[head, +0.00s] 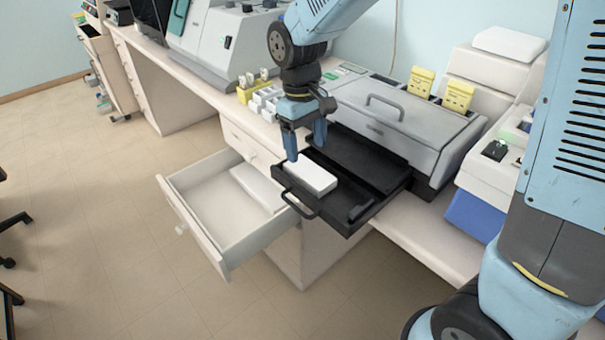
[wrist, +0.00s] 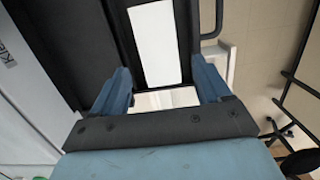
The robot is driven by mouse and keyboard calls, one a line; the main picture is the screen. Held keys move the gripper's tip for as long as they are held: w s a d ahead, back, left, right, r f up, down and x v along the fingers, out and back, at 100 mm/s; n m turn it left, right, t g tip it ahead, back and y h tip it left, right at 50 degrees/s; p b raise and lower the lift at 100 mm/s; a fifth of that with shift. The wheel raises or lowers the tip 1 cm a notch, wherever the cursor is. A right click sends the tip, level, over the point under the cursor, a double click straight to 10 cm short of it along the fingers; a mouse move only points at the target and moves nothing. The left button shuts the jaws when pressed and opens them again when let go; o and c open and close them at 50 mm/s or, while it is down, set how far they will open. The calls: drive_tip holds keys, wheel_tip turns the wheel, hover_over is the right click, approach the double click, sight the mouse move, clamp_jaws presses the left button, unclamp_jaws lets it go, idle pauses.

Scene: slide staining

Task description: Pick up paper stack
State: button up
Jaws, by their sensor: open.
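A white paper stack (head: 310,177), a flat block, lies on the black pulled-out tray (head: 357,217). Another flat white stack (head: 257,187) lies in the open white drawer (head: 209,221); I cannot tell for sure that it is paper. My gripper (head: 306,148) points down, open and empty, just above the far end of the block on the tray. In the wrist view the white block (wrist: 156,42) lies ahead of my gripper (wrist: 164,80), in line with the gap between the two blue fingers. I see no contact between fingers and block.
White and yellow racks (head: 262,95) stand left of my gripper. The tray handle (head: 299,204) juts out front.

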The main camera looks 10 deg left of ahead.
sight(309, 171)
drive_tip(key=shift+s+d+f, duration=0.1)
drive_tip(key=shift+d+f, duration=0.1)
drive_tip(key=shift+f, duration=1.5)
drive_tip(key=shift+d+f, duration=0.2)
drive_tip(key=shift+f, duration=1.45)
drive_tip(key=shift+c, duration=0.4)
drive_tip(key=c, duration=0.8)
